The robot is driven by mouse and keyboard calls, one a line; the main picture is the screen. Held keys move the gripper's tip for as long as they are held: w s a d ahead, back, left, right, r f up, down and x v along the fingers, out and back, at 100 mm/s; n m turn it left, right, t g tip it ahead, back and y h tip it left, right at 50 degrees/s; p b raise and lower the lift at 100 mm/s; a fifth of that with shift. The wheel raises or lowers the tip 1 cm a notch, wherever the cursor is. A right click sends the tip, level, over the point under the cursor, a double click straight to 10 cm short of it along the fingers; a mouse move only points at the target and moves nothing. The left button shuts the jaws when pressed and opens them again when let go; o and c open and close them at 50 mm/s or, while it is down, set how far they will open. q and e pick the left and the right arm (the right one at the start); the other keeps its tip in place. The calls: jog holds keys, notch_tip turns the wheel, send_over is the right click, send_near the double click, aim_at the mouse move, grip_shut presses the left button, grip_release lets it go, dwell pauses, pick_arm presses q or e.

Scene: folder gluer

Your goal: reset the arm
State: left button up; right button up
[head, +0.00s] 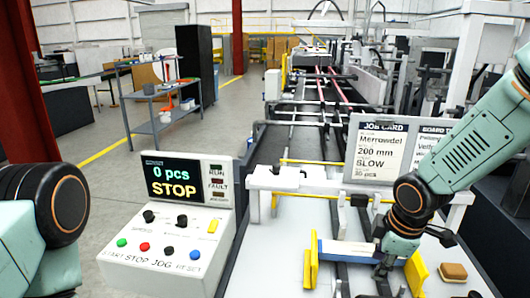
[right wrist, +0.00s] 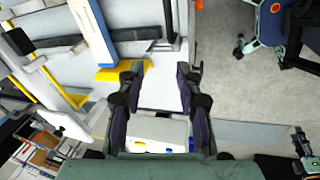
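My right arm comes in from the right in the head view and bends down over the machine's pale feed table (head: 285,235). Its gripper (head: 383,272) is low over the table, between two yellow guides, close to a blue-and-white bar (head: 340,251). In the right wrist view the two dark fingers of this gripper (right wrist: 160,76) stand apart, with nothing held between them. Contact with the bar cannot be told. My left arm shows only as a rounded joint at the left edge of the head view; its gripper is out of view.
A control panel (head: 168,228) reads "0 pcs STOP" and has several coloured buttons. A job card board (head: 383,150) stands behind the right gripper. A yellow-brown block (head: 453,272) lies right of the guides. Open floor (head: 130,165) is behind the panel, near a grey cart (head: 165,117).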

jog(key=s+a+f+m+b, duration=0.2)
jog(key=s+f+m+b, duration=0.15)
jog(key=f, duration=0.35)
jog(key=s+a+f+m+t+y+b, duration=0.1)
jog(key=s+a+f+m+b, duration=0.2)
jog(key=f, duration=0.4)
jog(key=s+a+f+m+b, duration=0.1)
jog(key=s+f+m+b, duration=0.15)
jog(key=f+m, duration=0.3)
jog(key=s+f+m+g+h+b, duration=0.1)
jog(key=s+f+g+b, duration=0.3)
jog(key=s+f, duration=1.6)
jog(key=s+b, duration=0.2)
jog(key=b, duration=0.2)
jog(key=shift+d+m, duration=0.4)
jog(key=shift+w, duration=0.1)
